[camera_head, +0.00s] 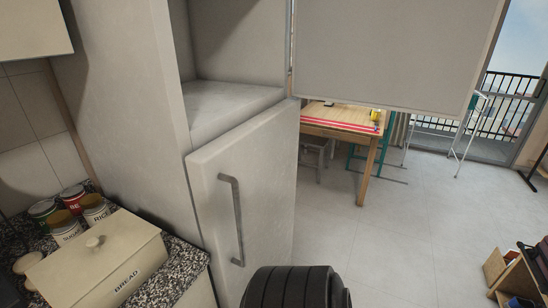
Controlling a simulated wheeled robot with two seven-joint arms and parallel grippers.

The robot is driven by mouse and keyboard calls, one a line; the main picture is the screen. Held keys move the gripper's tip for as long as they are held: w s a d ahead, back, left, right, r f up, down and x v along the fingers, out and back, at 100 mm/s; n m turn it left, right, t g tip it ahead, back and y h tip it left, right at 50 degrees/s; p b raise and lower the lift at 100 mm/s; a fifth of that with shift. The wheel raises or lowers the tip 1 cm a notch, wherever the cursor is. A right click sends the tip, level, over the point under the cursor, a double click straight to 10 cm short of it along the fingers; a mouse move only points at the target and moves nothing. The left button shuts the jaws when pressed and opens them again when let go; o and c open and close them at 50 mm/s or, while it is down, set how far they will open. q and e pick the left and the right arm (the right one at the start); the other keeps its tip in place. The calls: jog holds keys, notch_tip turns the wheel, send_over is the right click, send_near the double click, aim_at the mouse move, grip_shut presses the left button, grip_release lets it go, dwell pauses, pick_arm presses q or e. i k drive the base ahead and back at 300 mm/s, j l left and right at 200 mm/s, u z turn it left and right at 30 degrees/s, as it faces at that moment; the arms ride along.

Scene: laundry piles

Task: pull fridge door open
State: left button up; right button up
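The fridge door (270,185) is a pale grey lower door with a vertical grey bar handle (237,222) near its left edge. It looks shut against the tall fridge body (130,110). Above it is an open, empty-looking compartment (232,100). A large pale panel (400,50) at the upper right looks like the upper door swung open. A black ribbed part of my own body at the bottom centre covers the lower part of the fridge door. Neither of my grippers is in view.
A counter (185,262) at the left holds a cream bread box (95,265) and several canisters (75,205). A wooden table (345,118) stands behind, and a wooden crate (500,270) lies at the right edge. The tiled floor (400,230) right of the fridge is clear.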

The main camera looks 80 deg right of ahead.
aim_at(242, 182)
jog(key=z, duration=2.4)
